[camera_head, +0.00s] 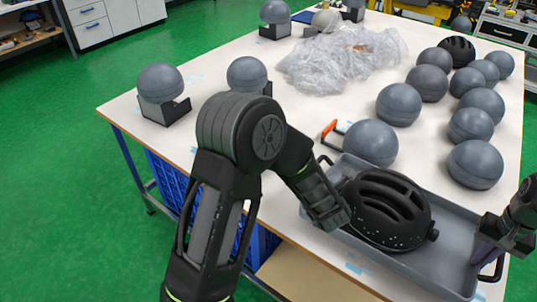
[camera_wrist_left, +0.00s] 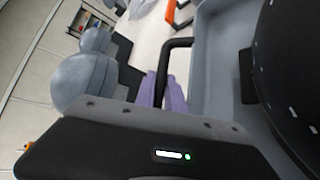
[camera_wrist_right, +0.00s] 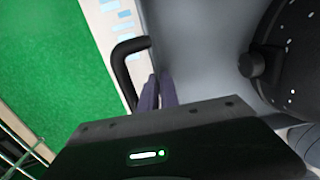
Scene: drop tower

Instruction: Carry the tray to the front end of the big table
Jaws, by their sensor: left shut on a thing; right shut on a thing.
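The grey tray (camera_head: 455,240) is at the lower right of the head view, over the white table top (camera_head: 225,130). I cannot tell whether it rests on the table or hangs just above it. A black helmet with vents (camera_head: 388,208) lies in it. My left gripper (camera_wrist_left: 171,95) is shut on the tray's black handle (camera_wrist_left: 170,58); in the head view my forearm hides its fingers. My right gripper (camera_head: 487,246) is shut on the opposite handle (camera_head: 496,271); the right wrist view shows its purple fingers (camera_wrist_right: 157,94) at that handle (camera_wrist_right: 126,68).
Several grey balls (camera_head: 398,104) stand close behind the tray. A crumpled clear plastic sheet (camera_head: 340,58) lies at the back middle. Two balls on black stands (camera_head: 163,90) are at the left. An orange-handled item (camera_head: 329,128) lies by the tray.

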